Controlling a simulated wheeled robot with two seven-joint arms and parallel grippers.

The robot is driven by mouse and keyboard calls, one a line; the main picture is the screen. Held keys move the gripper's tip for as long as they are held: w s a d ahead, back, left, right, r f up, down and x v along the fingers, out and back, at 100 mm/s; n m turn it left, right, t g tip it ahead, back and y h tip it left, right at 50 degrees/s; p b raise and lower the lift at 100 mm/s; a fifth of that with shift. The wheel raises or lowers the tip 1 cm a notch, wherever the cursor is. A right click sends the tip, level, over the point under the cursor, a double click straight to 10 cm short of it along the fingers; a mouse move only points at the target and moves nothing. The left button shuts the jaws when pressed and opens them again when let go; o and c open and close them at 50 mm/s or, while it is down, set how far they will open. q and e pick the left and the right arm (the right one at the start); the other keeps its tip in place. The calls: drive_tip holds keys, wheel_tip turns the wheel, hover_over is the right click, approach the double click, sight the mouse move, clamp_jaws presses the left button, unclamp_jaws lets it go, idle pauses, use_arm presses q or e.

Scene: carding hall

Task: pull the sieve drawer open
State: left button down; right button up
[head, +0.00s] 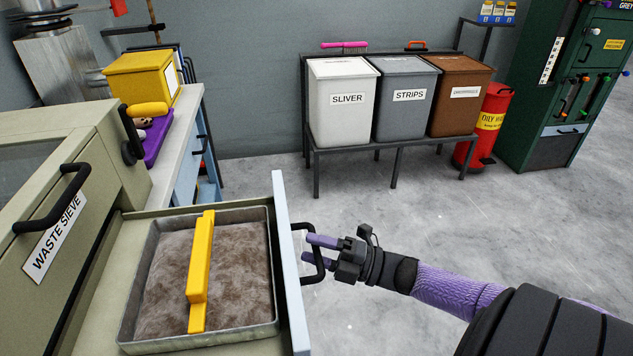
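The sieve drawer stands pulled out from the beige-green waste sieve machine (62,225) at the left. Its pale blue front panel (287,240) faces right and carries a black bar handle (320,275). My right gripper (306,248) comes in from the right at this handle. Its two purple fingers are spread apart, with a visible gap, and reach past the handle bar. My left gripper is not in view.
A bench (185,130) at the upper left holds a yellow box (138,80) and a purple tray (160,140). White, grey and brown bins (343,115) stand on a rack at the back, beside a red can (490,110) and a green cabinet (535,120). The concrete floor right of the drawer is clear.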

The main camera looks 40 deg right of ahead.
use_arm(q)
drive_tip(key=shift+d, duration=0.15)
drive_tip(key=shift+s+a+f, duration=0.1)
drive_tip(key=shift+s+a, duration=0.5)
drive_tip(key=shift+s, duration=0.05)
use_arm(e)
drive_tip(key=v, duration=1)
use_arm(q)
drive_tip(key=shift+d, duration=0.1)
